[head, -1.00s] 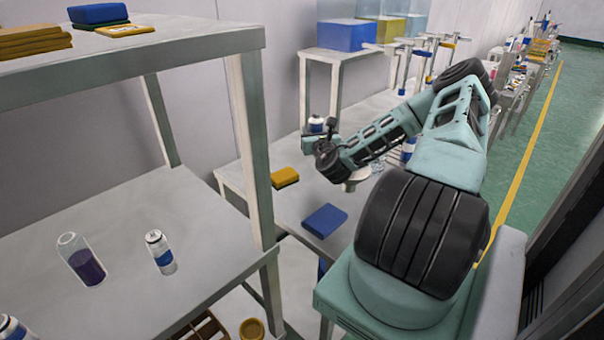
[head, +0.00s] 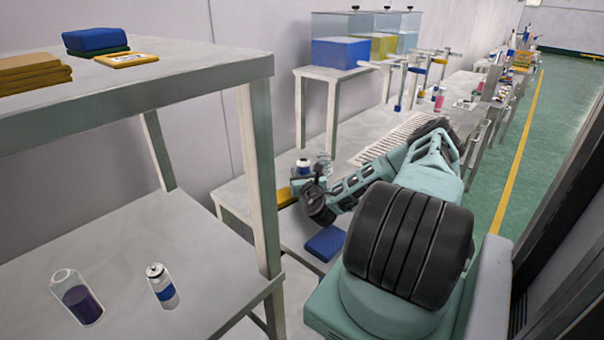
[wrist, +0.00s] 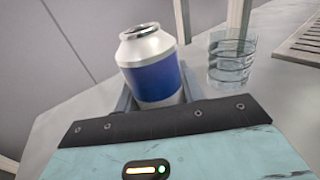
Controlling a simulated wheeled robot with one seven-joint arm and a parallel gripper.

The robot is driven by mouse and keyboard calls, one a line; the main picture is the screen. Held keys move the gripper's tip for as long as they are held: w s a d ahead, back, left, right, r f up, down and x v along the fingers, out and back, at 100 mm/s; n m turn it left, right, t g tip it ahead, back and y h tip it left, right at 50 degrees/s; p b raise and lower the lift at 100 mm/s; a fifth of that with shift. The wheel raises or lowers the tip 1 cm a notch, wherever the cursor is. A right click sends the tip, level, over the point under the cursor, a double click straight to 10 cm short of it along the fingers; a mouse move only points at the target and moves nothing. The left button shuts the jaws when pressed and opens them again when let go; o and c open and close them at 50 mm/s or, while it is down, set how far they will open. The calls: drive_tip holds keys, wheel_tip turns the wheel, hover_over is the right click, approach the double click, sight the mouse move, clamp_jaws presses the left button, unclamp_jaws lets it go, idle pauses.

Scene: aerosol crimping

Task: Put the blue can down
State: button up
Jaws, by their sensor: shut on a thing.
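The blue can (head: 303,165), white with a blue band and an open metal neck, is in my gripper (head: 302,184) over the far low table (head: 240,194). In the wrist view the can (wrist: 154,78) stands roughly upright between the fingers of my gripper (wrist: 155,98), which is shut on it. The can's lower end is hidden by the gripper body. I cannot tell whether it touches the table. A similar white and blue can (head: 162,287) stands on the near left table.
A clear glass (wrist: 231,62) stands right of the held can, near a slotted grate (wrist: 300,42). A jar of purple liquid (head: 77,298) is on the near table (head: 120,240). A shelf post (head: 262,180) stands left.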

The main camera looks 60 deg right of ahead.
drive_tip(key=shift+f, duration=0.2)
drive_tip(key=shift+f, duration=0.15)
drive_tip(key=o, duration=1)
drive_tip(key=shift+o, duration=0.2)
